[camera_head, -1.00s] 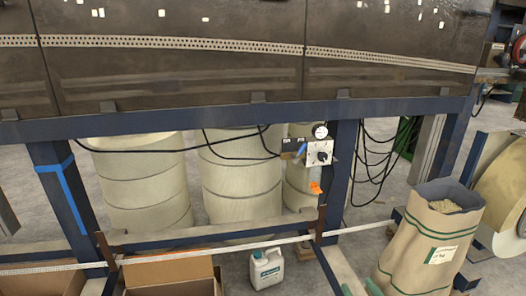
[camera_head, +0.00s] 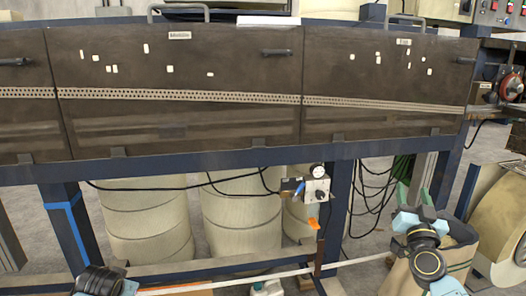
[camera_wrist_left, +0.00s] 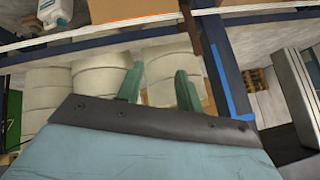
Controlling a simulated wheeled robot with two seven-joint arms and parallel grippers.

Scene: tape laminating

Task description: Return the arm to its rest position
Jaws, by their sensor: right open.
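My right gripper (camera_head: 413,196) shows at the lower right of the head view, with green fingers pointing up and apart. It is open and empty, in front of the paper sack (camera_head: 458,256), and hides part of it. My left arm (camera_head: 98,280) shows only as a dark joint at the bottom left of the head view; its gripper is not visible there. In the left wrist view my left gripper (camera_wrist_left: 158,84) has two green fingers spread apart with nothing between them.
The machine's dark panels (camera_head: 180,130) stand on a blue frame (camera_head: 240,160). Cream drums (camera_head: 240,220) stand beneath. A control box (camera_head: 316,189) and hanging cables are by a post. A large roll (camera_head: 500,205) stands at the right. A white jug (camera_head: 266,288) is low down.

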